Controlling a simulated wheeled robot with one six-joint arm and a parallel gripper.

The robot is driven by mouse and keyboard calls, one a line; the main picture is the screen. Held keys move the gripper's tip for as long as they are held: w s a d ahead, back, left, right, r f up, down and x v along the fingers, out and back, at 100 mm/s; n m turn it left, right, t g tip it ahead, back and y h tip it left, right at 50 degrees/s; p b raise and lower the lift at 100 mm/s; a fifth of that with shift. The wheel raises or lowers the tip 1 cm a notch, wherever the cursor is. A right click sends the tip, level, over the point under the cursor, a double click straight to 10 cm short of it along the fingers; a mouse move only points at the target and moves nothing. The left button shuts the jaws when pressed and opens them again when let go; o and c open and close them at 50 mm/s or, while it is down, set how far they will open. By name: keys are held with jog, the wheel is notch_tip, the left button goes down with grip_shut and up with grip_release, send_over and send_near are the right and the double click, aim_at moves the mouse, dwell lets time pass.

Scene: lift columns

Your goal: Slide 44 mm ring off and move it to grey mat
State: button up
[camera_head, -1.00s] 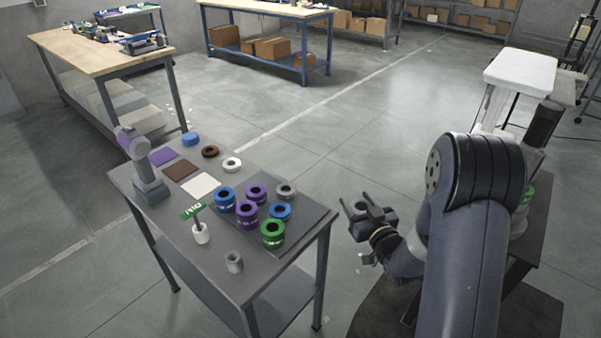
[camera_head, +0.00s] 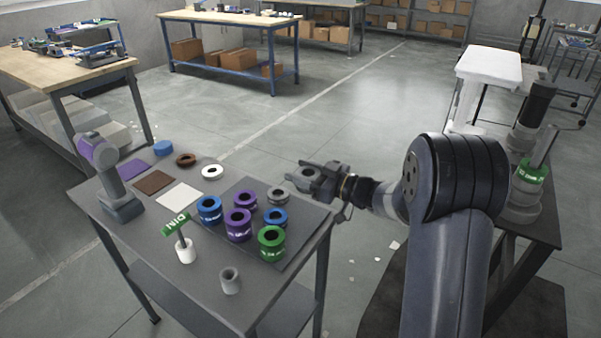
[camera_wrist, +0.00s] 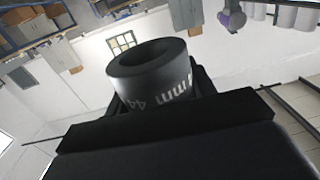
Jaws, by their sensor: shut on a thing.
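My gripper (camera_head: 302,179) is shut on a dark grey ring (camera_head: 307,175), held in the air near the right back corner of the left table. In the wrist view the same ring (camera_wrist: 158,82) sits between the fingers, marked "44" and "mm", its round opening showing. A dark grey mat (camera_head: 303,234) lies on the table's right part, with several blue, purple, green and grey rings on it. A purple mat (camera_head: 130,169), a brown mat (camera_head: 153,182) and a whitish mat (camera_head: 178,196) lie to its left.
A column with a green label (camera_head: 527,185) stands on the right table. On the left table (camera_head: 202,277) are a white post with a green DIN sign (camera_head: 186,250), a grey cup (camera_head: 230,281), a grey stand (camera_head: 121,203) and loose rings at the back.

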jog(key=shift+f+b, duration=2.75)
jog(key=shift+f, duration=1.3)
jog(key=o, duration=1.2)
jog(key=v, duration=1.1)
jog(key=shift+a, duration=0.1)
